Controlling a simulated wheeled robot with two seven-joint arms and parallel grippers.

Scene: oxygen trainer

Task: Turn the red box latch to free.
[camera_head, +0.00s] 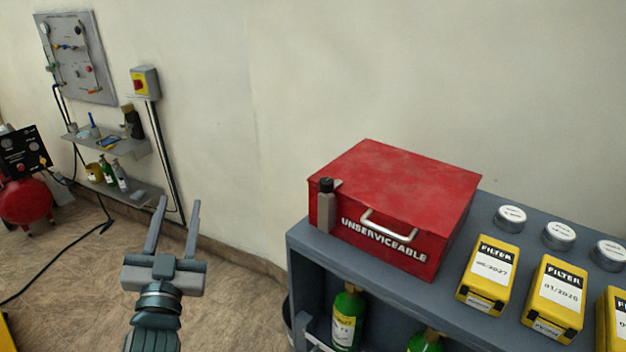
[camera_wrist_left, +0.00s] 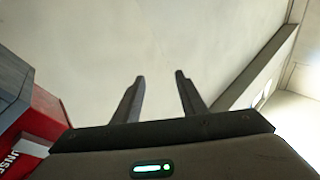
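The red box (camera_head: 397,190) marked "UNSERVICEABLE" sits closed on the left end of a grey-blue shelf unit, with a silver handle (camera_head: 394,230) on its front. A grey latch (camera_head: 326,207) with a black knob on top stands upright at the box's front left corner. My left gripper (camera_head: 178,212) is open and empty, left of the shelf unit and well apart from the latch. In the left wrist view its two fingers (camera_wrist_left: 158,84) are spread with only bare wall beyond, and part of the red box (camera_wrist_left: 38,125) shows at the left edge. My right gripper is not in view.
Yellow filter boxes (camera_head: 488,275) and round silver-lidded tins (camera_head: 510,217) stand on the shelf unit's top (camera_head: 462,238), right of the red box. Green bottles (camera_head: 348,318) stand inside the unit. A wall panel (camera_head: 76,58) and small wall shelves are far left. Floor around my left gripper is clear.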

